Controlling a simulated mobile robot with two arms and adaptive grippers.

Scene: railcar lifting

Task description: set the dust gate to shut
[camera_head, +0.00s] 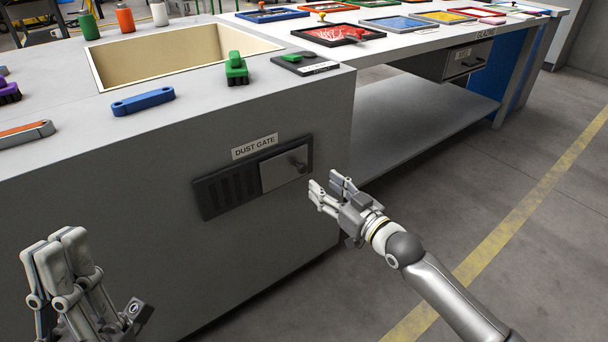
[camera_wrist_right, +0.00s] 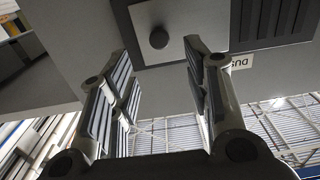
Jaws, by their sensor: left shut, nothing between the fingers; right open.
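The dust gate (camera_head: 228,190) is a dark frame in the front of the grey bench, under a "DUST GATE" label (camera_head: 254,146). Its slots show open at the left. A light sliding plate (camera_head: 274,174) with a dark round knob (camera_head: 299,166) covers the right part. My right gripper (camera_head: 326,184) is open and empty, just right of the knob and apart from it. In the right wrist view the knob (camera_wrist_right: 158,39) appears between and beyond the fingertips (camera_wrist_right: 160,57), with the slots (camera_wrist_right: 280,15) at the right. My left gripper (camera_head: 56,244) is shut and empty at the lower left.
On the bench top are a recessed bin (camera_head: 180,52), a blue handled tool (camera_head: 143,102), a green tool (camera_head: 236,70) and a dark pad (camera_head: 306,64). A glazing table (camera_head: 425,110) with coloured frames stands behind at the right. The floor at the right is clear.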

